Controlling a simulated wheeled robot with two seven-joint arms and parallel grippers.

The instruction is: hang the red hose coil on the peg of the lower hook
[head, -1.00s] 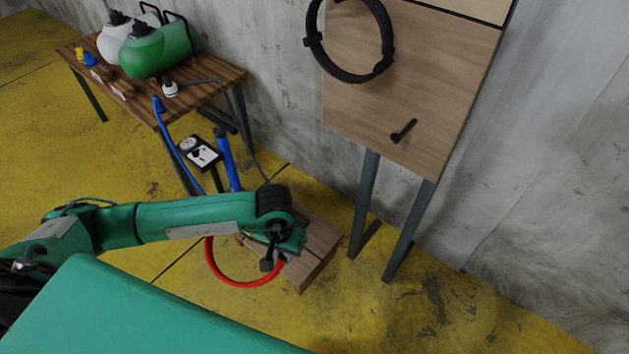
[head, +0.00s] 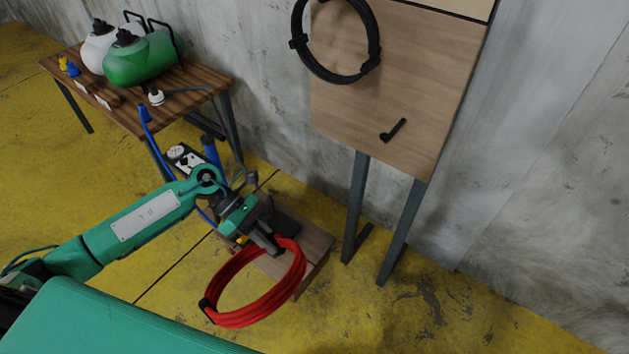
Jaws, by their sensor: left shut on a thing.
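The red hose coil (head: 248,316) hangs tilted from my left gripper (head: 272,246), which is shut on its upper edge. A black band shows at the coil's left side. The coil is in front of a low wooden box. The lower hook (head: 393,131) is a black peg on the wooden board (head: 430,90), up and to the right of my gripper, with nothing on it. A black coil (head: 297,44) hangs higher on the same board. My right gripper is not in view.
The board stands on dark metal legs (head: 398,235) by the concrete wall. A wooden table (head: 190,95) at the back left holds a green tank (head: 140,62) and a white one. A blue pump (head: 212,152) stands behind my arm. The low wooden box (head: 316,246) is beside the coil.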

